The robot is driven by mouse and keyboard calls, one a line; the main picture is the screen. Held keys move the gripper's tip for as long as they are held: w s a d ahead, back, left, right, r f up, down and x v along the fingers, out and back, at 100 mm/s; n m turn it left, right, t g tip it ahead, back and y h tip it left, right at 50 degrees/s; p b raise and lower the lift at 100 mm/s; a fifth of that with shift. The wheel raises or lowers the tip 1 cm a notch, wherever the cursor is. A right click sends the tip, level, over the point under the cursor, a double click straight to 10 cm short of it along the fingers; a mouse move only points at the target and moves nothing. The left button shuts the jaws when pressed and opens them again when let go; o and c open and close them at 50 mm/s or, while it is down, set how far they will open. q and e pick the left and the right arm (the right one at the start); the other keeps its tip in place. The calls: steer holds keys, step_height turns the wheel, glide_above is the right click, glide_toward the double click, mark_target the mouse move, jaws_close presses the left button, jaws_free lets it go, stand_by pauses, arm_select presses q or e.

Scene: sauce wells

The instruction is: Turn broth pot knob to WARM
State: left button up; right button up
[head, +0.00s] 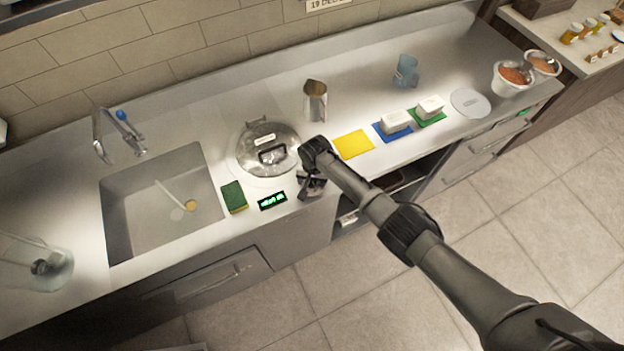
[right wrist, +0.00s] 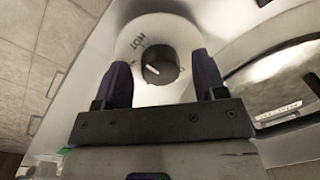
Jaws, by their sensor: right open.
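The broth pot is set in the counter under a steel lid (head: 268,150) with a dark handle; the lid's edge also shows at the right of the right wrist view (right wrist: 285,88). The black knob (right wrist: 162,66) sits on a pale round dial plate (right wrist: 140,38) with the word HOT; its white pointer line is visible, but other marks are hidden or unreadable. My right gripper (head: 312,186) is over the counter's front edge, just right of the pot, and hides the knob in the head view. In the right wrist view its open fingers (right wrist: 160,62) stand on either side of the knob, apart from it.
A lit green display (head: 272,201) and a green sponge (head: 234,197) lie left of the gripper, beside the sink (head: 160,205). A steel pitcher (head: 315,100) stands behind. A yellow mat (head: 353,144) and white blocks on coloured mats lie to the right.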

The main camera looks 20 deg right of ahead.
stand_by(0.3)
steer(key=shift+c, duration=0.8)
steer(key=c, duration=0.8)
steer(key=shift+o, duration=0.2)
